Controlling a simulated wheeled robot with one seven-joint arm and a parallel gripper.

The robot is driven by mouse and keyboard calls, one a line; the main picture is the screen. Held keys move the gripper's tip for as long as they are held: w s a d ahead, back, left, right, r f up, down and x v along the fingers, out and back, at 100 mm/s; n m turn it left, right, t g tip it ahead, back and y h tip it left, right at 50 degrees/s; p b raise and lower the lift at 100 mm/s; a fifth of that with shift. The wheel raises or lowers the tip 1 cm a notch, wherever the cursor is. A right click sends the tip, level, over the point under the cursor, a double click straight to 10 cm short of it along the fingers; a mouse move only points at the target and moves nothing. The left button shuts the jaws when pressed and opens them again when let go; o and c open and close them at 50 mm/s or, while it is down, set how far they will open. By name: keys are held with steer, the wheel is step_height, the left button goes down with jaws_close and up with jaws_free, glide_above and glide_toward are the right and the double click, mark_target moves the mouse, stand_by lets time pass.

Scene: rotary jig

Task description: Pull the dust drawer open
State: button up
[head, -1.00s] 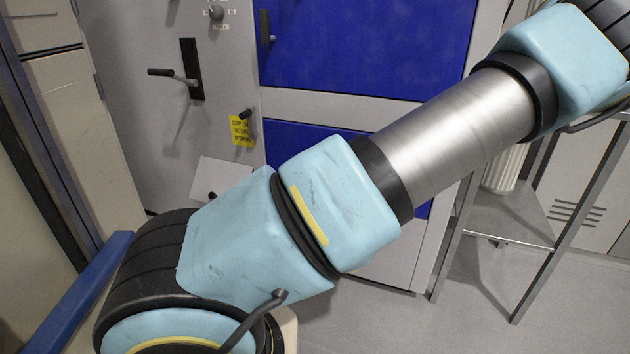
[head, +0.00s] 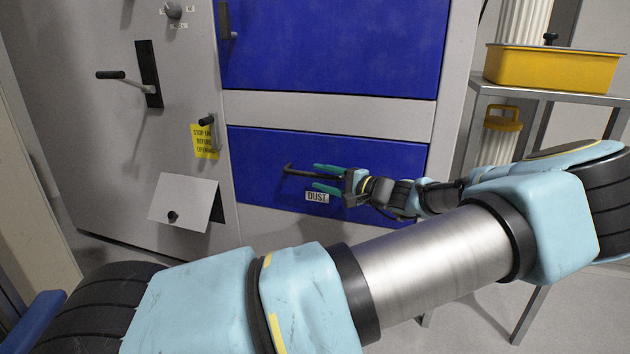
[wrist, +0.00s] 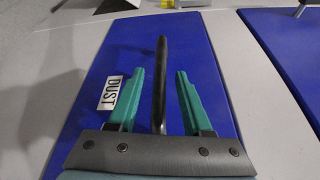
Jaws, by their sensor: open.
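The dust drawer (head: 270,165) is a blue front panel low on the grey cabinet, with a white DUST label (head: 317,197); it looks closed. Its dark bar handle (head: 300,172) runs sideways across the panel. My gripper (head: 326,178) is at the handle, its green fingers pointing left, one above and one below the bar. In the wrist view the handle (wrist: 161,75) runs between the two open fingers (wrist: 157,103), with a gap on each side. The right end of the handle is hidden by my gripper.
A larger blue door (head: 330,45) is above the drawer. To the left are a lever (head: 125,80), a yellow stop sign (head: 205,141) and a tilted white flap (head: 185,202). A metal stand (head: 540,93) with a yellow bin (head: 552,70) is at right.

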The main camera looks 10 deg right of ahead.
steer(key=shift+x, duration=1.25)
steer(key=shift+c, duration=0.4)
jaws_close()
